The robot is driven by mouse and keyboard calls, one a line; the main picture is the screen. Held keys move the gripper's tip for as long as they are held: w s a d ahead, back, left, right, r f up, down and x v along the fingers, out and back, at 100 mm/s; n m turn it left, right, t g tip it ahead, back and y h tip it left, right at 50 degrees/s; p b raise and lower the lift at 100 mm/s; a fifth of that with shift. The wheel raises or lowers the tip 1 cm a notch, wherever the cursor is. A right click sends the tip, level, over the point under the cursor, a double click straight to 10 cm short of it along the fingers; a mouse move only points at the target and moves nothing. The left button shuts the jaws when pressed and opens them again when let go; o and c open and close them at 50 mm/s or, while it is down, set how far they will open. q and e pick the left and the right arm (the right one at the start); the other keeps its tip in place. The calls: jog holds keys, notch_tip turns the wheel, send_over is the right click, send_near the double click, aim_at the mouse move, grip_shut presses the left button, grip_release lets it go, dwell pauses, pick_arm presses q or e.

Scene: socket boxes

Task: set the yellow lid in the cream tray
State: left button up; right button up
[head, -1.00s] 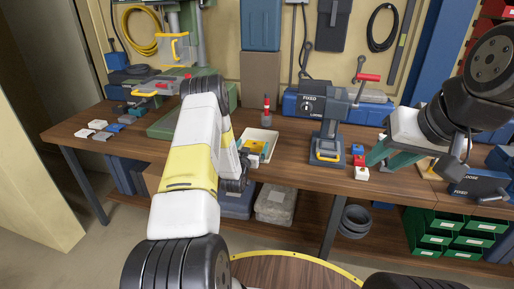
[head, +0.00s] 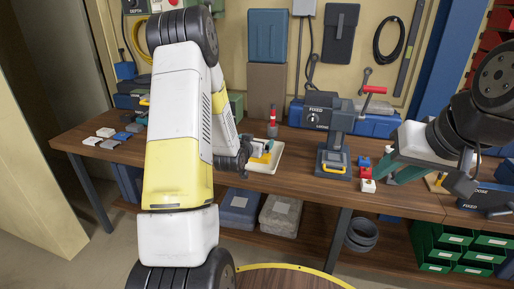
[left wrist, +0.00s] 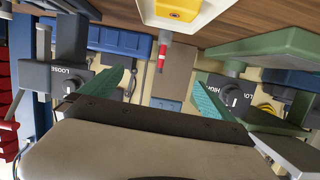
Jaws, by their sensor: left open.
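The cream tray (head: 276,163) stands on the bench near the middle of the head view; it also shows at the top of the left wrist view (left wrist: 150,18). The yellow lid (left wrist: 180,8) lies within the tray's rim there, cut off by the picture edge; in the head view yellow (head: 262,158) shows in the tray, partly hidden by my gripper. My left gripper (head: 262,147) is at the tray, open; its two green fingers stand wide apart with nothing between them in the left wrist view (left wrist: 160,82). My right gripper (head: 395,170) is at the right, its opening unclear.
A red-and-black tool (head: 272,122) stands behind the tray. A FIXED-marked vise-like device (head: 334,140) is to the right, with small blue, red and white blocks (head: 367,185) beside it. Several small blocks (head: 105,132) lie at the bench's left end.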

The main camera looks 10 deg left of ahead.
pick_arm(q)
jog(key=s+d+r+g, duration=0.3)
jog(key=s+r+g, duration=0.1)
jog(key=s+r, duration=0.95)
jog(key=s+d+r+g, duration=0.2)
jog(key=s, duration=0.9)
jog(key=s+d+r+g+h, duration=0.1)
jog(key=s+d+r+g, duration=0.1)
jog(key=s, duration=1)
jog(key=shift+s+r+g, duration=0.15)
jog(key=shift+r+g, duration=0.15)
jog(key=shift+r, duration=0.2)
